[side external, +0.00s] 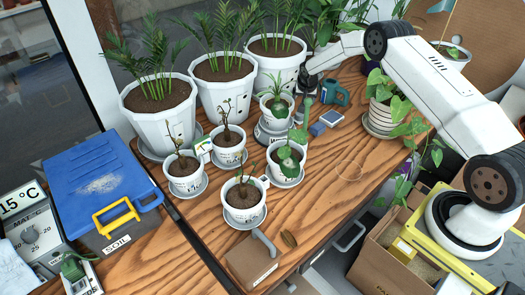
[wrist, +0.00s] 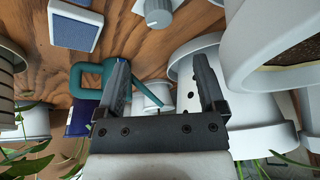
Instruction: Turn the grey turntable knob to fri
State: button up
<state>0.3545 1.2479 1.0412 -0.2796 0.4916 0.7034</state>
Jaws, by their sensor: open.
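A grey ribbed knob (wrist: 158,11) shows at the top edge of the wrist view, on a pale body that is cut off there. I cannot read any day marks or see where it points. In the side view a potted plant (side external: 275,108) stands on a grey-white base (side external: 268,136), perhaps the turntable; its knob is not clear there. My gripper (side external: 309,82) is at the back of the table, behind and right of that base. In the wrist view its fingers (wrist: 162,78) are apart, with nothing held between them, away from the knob.
A teal watering can (side external: 335,94) and a blue-edged block (side external: 332,118) are close to my gripper. Large white palm pots (side external: 225,90) stand at the back left. Small potted plants (side external: 228,145) crowd the middle. Bare wood (side external: 335,180) lies at the front right.

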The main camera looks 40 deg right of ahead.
notch_tip(320, 180, up, 4)
jog(key=n+t+y, duration=0.1)
jog(key=n+y, duration=0.1)
jog(key=n, duration=0.8)
send_near(300, 116)
jog(key=w+d+f, duration=0.1)
jog(key=w, duration=0.1)
jog(key=shift+d+f+m, duration=0.2)
jog(key=shift+m, duration=0.1)
jog(key=shift+f, duration=0.1)
jog(key=shift+x, duration=3.6)
jog(key=shift+f, duration=0.15)
